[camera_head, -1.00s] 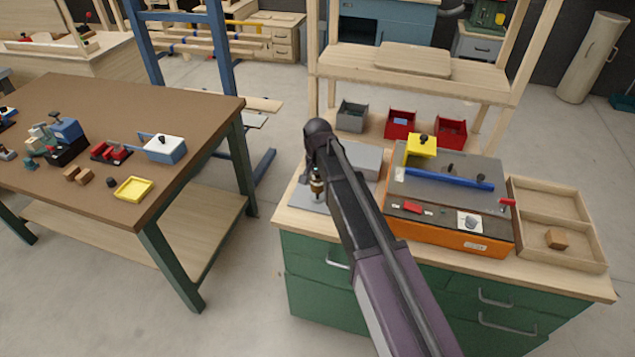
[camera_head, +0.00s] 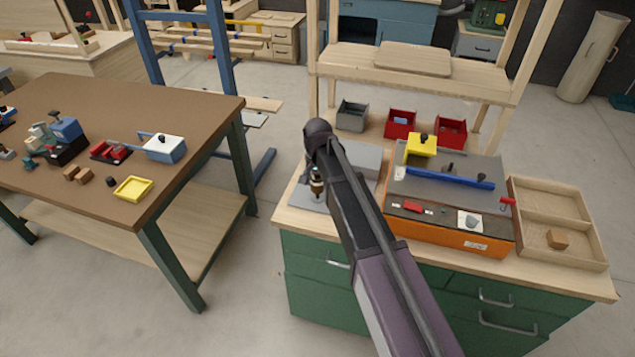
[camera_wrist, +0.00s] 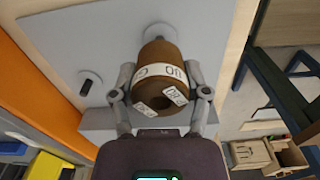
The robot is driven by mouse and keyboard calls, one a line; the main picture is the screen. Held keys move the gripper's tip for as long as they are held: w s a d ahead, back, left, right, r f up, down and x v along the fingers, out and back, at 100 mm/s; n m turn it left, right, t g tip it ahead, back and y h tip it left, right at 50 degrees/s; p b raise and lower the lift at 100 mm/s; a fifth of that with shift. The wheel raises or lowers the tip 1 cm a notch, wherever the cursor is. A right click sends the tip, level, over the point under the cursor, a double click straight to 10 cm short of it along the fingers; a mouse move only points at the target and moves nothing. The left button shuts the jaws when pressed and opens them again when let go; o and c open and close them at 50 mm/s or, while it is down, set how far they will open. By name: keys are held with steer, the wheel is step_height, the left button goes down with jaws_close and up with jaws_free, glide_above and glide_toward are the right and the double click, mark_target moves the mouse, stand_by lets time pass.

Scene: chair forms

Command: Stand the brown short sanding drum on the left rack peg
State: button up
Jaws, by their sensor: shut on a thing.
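The brown sanding drum (camera_wrist: 158,54) carries white labels and has a dark hole in the end facing the wrist camera. My gripper (camera_wrist: 160,76) is shut on it, one finger on each side. In the head view the drum (camera_head: 317,188) hangs below my gripper (camera_head: 318,172), over the grey rack plate (camera_head: 297,198). One dark rack peg (camera_wrist: 90,82) stands bare to the left of the drum in the wrist view.
The orange machine (camera_head: 440,232) with a yellow block (camera_head: 421,146) on top stands just right of the plate. A wooden tray (camera_head: 585,255) lies at the bench's right end. A grey bin (camera_head: 351,115) and red bins (camera_head: 450,131) sit behind. The brown table (camera_head: 190,110) is left.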

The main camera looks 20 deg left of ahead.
steer(key=shift+f+b, duration=1.85)
stand_by(1.2)
steer(key=o, duration=1.2)
steer(key=shift+o, duration=0.2)
steer(key=shift+r, duration=0.1)
steer(key=shift+r+p, duration=3.45)
steer(key=shift+p, duration=0.1)
steer(key=shift+s, duration=0.1)
